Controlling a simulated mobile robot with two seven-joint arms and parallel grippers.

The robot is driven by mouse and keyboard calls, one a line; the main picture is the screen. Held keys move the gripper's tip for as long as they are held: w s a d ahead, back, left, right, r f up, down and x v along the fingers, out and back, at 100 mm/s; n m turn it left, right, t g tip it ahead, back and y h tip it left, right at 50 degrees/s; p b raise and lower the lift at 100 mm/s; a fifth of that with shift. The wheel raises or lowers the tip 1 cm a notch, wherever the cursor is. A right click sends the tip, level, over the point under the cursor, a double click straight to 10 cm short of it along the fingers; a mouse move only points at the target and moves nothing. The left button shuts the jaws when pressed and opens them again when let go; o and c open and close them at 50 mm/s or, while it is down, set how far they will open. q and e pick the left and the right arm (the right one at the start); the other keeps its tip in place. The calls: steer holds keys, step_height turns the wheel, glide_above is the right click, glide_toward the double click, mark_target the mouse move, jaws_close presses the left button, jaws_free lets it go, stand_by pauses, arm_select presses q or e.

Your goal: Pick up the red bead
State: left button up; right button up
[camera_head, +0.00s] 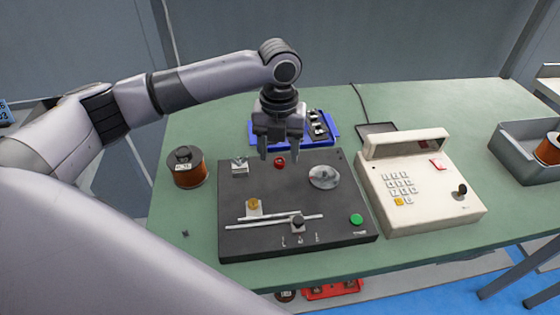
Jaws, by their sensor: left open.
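A small red bead (279,161) sits on the upper middle of the dark coil winder board (240,240). My left gripper (280,157) points down over the back of the board, its two fingers apart and empty. The bead shows just past the fingertips, between them in the picture. I cannot tell how high the fingers are above the bead. My right gripper is not in view.
A copper wire spool (187,172) stands left of the board. A blue tray (333,130) lies behind it. A beige keypad machine (430,215) stands to the right. A grey bin (510,155) holds another spool (549,148). The green table (180,235) is clear at front left.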

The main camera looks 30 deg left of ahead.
arm_select(q)
steer(key=shift+f, duration=0.95)
steer(key=shift+c, duration=0.4)
jaws_close()
steer(key=shift+r, duration=0.15)
step_height(320, 180, up, 20)
steer(key=p, duration=0.2)
steer(key=shift+f, duration=0.25)
